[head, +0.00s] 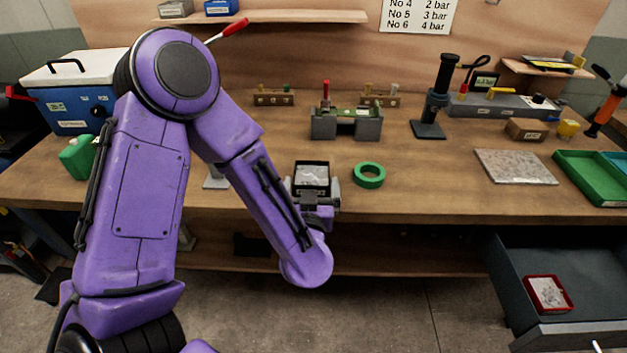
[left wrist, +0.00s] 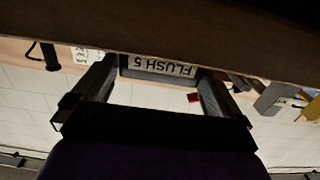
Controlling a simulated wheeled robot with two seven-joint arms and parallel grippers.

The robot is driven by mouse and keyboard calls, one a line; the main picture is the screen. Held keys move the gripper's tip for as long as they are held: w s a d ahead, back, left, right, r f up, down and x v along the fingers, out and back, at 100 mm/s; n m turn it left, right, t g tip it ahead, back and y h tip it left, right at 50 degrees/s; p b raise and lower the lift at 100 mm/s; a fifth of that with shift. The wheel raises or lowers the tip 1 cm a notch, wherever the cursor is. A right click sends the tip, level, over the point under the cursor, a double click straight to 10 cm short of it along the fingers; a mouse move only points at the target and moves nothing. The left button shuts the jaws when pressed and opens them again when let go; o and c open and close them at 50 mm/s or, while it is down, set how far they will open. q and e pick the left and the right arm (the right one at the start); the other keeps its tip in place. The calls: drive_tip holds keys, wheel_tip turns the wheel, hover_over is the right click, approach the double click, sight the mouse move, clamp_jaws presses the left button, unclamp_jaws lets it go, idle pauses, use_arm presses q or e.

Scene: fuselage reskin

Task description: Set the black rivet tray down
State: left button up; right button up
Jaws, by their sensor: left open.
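The black rivet tray (head: 311,176), with pale rivets inside, is at the front edge of the wooden bench, left of the green ring. In the left wrist view the tray (left wrist: 158,68) shows upside down with a "FLUSH 5" label, against the dark brown bench surface. My left gripper (head: 313,190) is open, with its fingers on either side of the tray; the fingers also show in the left wrist view (left wrist: 155,85). Whether a finger touches the tray I cannot tell. My right gripper is not in view.
A green ring (head: 369,175) lies close right of the tray. A grey fixture (head: 346,124) stands behind it. An open drawer (head: 520,285) at lower right holds a red tray (head: 548,294). A stone plate (head: 514,167) lies at right. The bench between ring and plate is clear.

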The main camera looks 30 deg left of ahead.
sight(311, 174)
use_arm(q)
drive_tip(key=p+x, duration=0.1)
drive_tip(key=x, duration=0.3)
drive_tip(key=shift+w+r, duration=0.1)
drive_tip(key=shift+r, duration=0.05)
drive_tip(key=shift+w+a, duration=0.35)
drive_tip(key=shift+d, duration=0.15)
drive_tip(key=shift+c, duration=1.2)
drive_tip(key=c, duration=0.7)
